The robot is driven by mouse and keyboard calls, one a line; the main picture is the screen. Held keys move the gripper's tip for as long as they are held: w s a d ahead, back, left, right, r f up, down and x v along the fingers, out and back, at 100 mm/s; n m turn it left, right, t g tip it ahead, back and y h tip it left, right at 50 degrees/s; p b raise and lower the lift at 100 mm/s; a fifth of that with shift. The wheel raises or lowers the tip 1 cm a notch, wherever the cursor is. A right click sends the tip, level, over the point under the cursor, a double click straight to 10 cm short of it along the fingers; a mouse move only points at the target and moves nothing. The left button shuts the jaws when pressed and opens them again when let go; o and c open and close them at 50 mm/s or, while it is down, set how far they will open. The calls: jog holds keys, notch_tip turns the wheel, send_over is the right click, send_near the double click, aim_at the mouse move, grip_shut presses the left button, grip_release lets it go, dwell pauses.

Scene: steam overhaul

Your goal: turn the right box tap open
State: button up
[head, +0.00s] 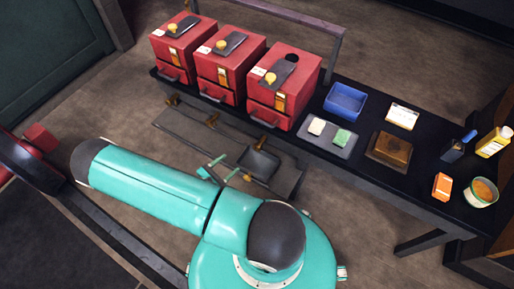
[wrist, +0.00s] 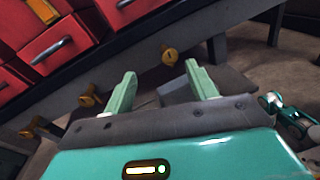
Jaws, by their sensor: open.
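Three red boxes stand in a row on a dark bench. The right box (head: 285,88) has a brass tap (head: 264,146) low in front of it, below the bench edge. In the wrist view this tap (wrist: 168,55) shows just beyond and between my fingertips, with its handle facing me. My gripper (wrist: 160,70) is open and empty, its two teal fingers spread apart. In the head view my gripper (head: 222,167) is small, in front of and left of the tap. I see no contact with the tap.
The middle tap (head: 211,120) and left tap (head: 172,101) line the same bench front. A grey shelf (head: 185,132) with a dark square pan (head: 259,162) lies below them. A blue bin (head: 345,101), a brown block (head: 390,149) and bottles stand on the bench at right.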

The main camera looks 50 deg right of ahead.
aim_at(256, 149)
jog(key=s+d+f+n+t+h, duration=0.1)
jog(key=s+d+f+n+t, duration=0.25)
jog(key=f+n, duration=0.2)
jog(key=shift+m, duration=0.55)
jog(key=d, duration=0.4)
jog(key=w+d, duration=0.1)
jog(key=d, duration=0.8)
jog(key=shift+w+f, duration=0.15)
jog(key=shift+f, duration=0.15)
jog(key=c, duration=0.9)
